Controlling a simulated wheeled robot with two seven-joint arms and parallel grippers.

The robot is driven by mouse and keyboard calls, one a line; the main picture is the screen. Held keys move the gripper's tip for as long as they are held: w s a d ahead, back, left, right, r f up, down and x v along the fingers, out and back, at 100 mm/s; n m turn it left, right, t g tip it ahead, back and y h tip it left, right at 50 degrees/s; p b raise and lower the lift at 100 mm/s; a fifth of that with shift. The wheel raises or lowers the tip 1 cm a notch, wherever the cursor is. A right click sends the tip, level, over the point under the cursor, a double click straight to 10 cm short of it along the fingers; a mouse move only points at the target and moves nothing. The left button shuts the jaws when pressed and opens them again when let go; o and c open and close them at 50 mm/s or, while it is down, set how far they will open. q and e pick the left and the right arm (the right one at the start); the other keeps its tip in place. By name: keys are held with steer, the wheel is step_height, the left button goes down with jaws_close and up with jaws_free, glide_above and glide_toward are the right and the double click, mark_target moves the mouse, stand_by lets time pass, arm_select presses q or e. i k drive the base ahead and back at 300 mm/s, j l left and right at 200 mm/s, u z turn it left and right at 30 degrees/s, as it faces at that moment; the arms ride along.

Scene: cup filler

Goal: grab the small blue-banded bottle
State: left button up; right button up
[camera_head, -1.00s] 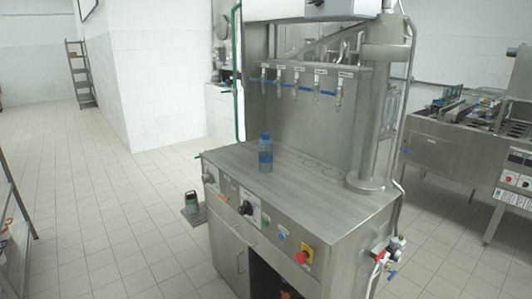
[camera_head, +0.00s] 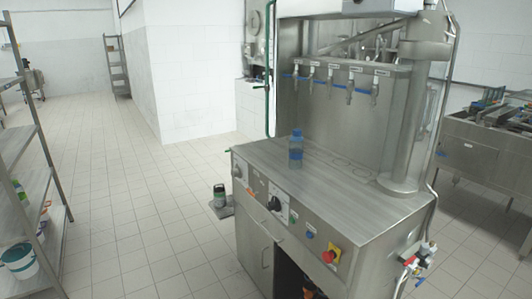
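A small clear bottle (camera_head: 296,149) with a blue cap and a blue band stands upright on the steel top of the filling machine (camera_head: 330,182). It is near the machine's front left part, in front of the row of filling nozzles. Neither of my grippers shows in the head view, and nothing touches the bottle.
Filling nozzles (camera_head: 330,78) hang above the back of the counter. A steel column (camera_head: 405,150) rises at its right. A shelf rack (camera_head: 35,180) stands at the left. Tiled floor (camera_head: 130,210) is open between rack and machine. A small green-and-black item (camera_head: 219,196) is on the floor.

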mark_target(296, 142)
steer(key=j+u, duration=0.4)
steer(key=i+j+u, duration=0.15)
steer(key=j+u, duration=0.25)
steer(key=i+j+u, duration=0.15)
steer(key=j+u, duration=0.2)
steer(key=i+j, duration=0.25)
steer(key=i+j+u, duration=0.15)
steer(key=i, duration=0.3)
steer(key=i+l+z, duration=0.1)
steer(key=i+z, duration=0.15)
steer(key=z, duration=0.15)
steer(key=i+z, duration=0.25)
steer(key=z, duration=0.15)
steer(key=i+z, duration=0.35)
steer(key=i+j+z, duration=0.1)
steer(key=z, duration=0.3)
